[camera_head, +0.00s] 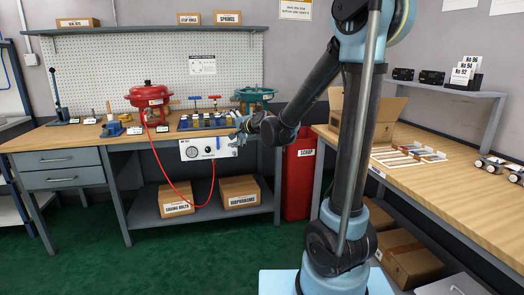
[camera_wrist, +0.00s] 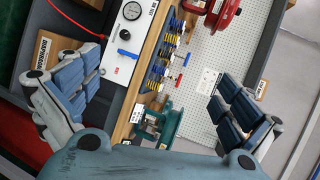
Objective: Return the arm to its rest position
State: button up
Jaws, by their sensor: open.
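My arm reaches left from its upright column toward the left workbench (camera_head: 120,137). My gripper (camera_head: 238,138) is at the bench's front edge, just in front of the green valve actuator (camera_head: 255,95). In the wrist view the two blue-padded fingers (camera_wrist: 155,92) are spread wide with nothing between them that they touch. The green actuator (camera_wrist: 160,125) shows beyond the gap, near the palm. The white gauge panel (camera_head: 208,147) is left of the gripper, and it also shows in the wrist view (camera_wrist: 125,45).
A red valve actuator (camera_head: 150,95) stands on the bench, with a red hose (camera_head: 172,180) hanging down. A red scrap bin (camera_head: 298,185) stands between the benches. The right bench (camera_head: 450,175) carries small trays and parts. Green floor (camera_head: 150,255) is clear in front.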

jog(key=s+d+f+n+g+h, duration=0.3)
jog(key=s+d+f, duration=0.2)
jog(key=s+d, duration=0.6)
jog(key=s+d+f+n+g+h, duration=0.3)
jog(key=s+d+f, duration=0.3)
jog(key=s+d, duration=0.5)
jog(key=s+d+f+n+g+h, duration=0.2)
jog(key=s+d+f, duration=0.4)
jog(key=s+d, duration=0.5)
jog(key=s+n+h, duration=0.1)
jog(key=s, duration=0.3)
jog(key=shift+s+f+n+g+h, duration=0.2)
jog(key=shift+s+n+g+h, duration=0.1)
jog(key=shift+s+n+g, duration=0.1)
